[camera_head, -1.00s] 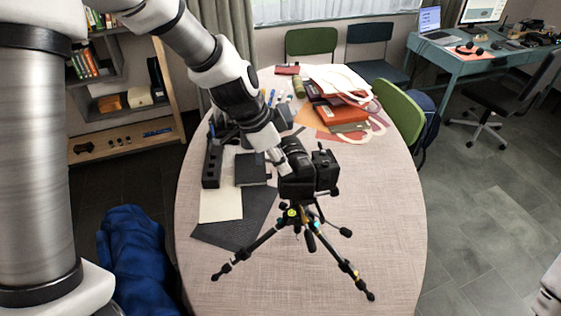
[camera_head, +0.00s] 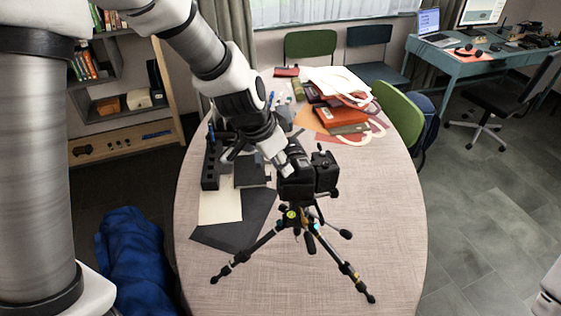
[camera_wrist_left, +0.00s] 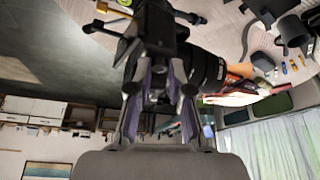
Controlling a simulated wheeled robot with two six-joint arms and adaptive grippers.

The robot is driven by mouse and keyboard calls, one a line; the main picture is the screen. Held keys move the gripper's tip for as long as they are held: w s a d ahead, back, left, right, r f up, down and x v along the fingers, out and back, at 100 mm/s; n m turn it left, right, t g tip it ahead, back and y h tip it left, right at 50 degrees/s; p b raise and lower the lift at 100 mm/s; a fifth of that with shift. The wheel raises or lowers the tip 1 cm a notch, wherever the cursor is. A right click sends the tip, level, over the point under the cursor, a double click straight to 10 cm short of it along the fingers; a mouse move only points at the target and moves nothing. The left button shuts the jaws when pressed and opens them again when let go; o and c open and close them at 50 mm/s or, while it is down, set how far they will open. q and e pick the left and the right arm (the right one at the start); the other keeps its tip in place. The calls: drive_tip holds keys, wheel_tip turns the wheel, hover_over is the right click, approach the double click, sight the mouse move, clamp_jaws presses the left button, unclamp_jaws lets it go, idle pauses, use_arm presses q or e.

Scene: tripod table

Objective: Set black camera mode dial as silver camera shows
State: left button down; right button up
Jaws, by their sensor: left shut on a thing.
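The black camera (camera_head: 297,184) stands on a small black tripod (camera_head: 297,218) on the round table. In the left wrist view the camera body (camera_wrist_left: 158,28) and its lens (camera_wrist_left: 208,68) are just beyond my fingers. My left gripper (camera_head: 281,166) comes down from the upper left to the camera's top. Its fingers (camera_wrist_left: 160,100) are shut on a small part there, at the mode dial, which they hide. The dial's marks cannot be read. I cannot make out a silver camera. My right gripper is out of view.
Red and orange books (camera_head: 342,115) and papers lie at the back of the table (camera_head: 375,240). A black block (camera_head: 210,165), dark sheets and a cream sheet (camera_head: 220,206) lie left of the tripod. The table right of the tripod is clear.

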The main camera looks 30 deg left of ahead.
use_arm(q)
drive_tip(key=shift+s+f, duration=0.1)
drive_tip(key=c, duration=1.1)
unclamp_jaws()
drive_tip(key=v, duration=0.8)
drive_tip(key=shift+o, duration=0.2)
